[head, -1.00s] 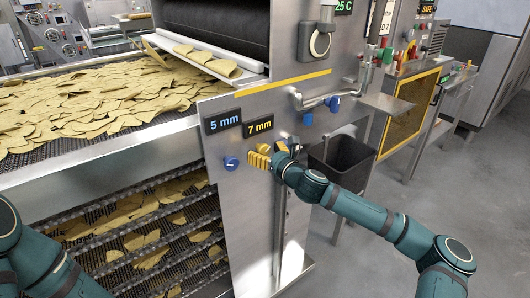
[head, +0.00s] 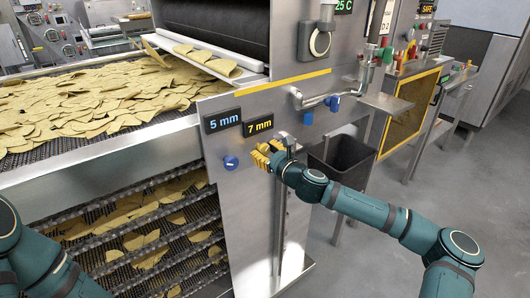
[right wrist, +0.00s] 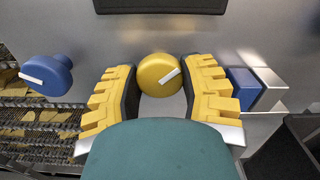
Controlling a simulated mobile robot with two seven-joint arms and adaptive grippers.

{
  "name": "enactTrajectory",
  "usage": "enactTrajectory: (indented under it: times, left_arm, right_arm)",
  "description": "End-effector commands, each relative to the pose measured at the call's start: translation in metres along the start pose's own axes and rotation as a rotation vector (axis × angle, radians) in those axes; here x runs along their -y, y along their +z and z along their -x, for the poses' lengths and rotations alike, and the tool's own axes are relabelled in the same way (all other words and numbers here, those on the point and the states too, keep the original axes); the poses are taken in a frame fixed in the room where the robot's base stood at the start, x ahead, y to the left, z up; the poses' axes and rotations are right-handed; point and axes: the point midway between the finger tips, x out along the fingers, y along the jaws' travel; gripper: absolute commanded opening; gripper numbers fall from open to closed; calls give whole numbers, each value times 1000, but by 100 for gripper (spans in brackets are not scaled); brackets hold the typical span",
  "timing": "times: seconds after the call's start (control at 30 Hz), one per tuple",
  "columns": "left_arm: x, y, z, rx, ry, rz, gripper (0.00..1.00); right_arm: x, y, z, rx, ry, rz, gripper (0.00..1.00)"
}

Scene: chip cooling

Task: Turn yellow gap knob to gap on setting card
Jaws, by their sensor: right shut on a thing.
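The yellow gap knob (right wrist: 158,76) sits on the metal panel between the fingers of my right gripper (right wrist: 160,88), which is shut on it. Its white pointer mark slants to the upper right. In the head view my right gripper (head: 267,158) is at the panel below the yellow "7 mm" display (head: 258,126), and its fingers hide the knob. A white card (head: 384,18) with "D 2" on it is cut off at the top edge; I cannot read a gap setting there. My left arm shows at the lower left, its gripper out of frame.
A blue knob (head: 230,163) is left of my right gripper, under the blue "5 mm" display (head: 222,120). A metal handle (head: 316,98) and another blue knob (head: 307,118) are above right. A dark bin (head: 343,160) stands right. Conveyors with chips fill the left.

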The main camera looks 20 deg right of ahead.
Motion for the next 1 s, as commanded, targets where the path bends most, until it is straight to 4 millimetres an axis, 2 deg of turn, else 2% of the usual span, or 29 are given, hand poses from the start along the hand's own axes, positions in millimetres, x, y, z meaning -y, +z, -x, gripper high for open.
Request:
enactTrajectory:
  times: [1.0]
  left_arm:
    - [14, -4, -37, -18, -1, -3, 34]
  right_arm:
    - [-1, -1, 0, 1, -1, 971, 7]
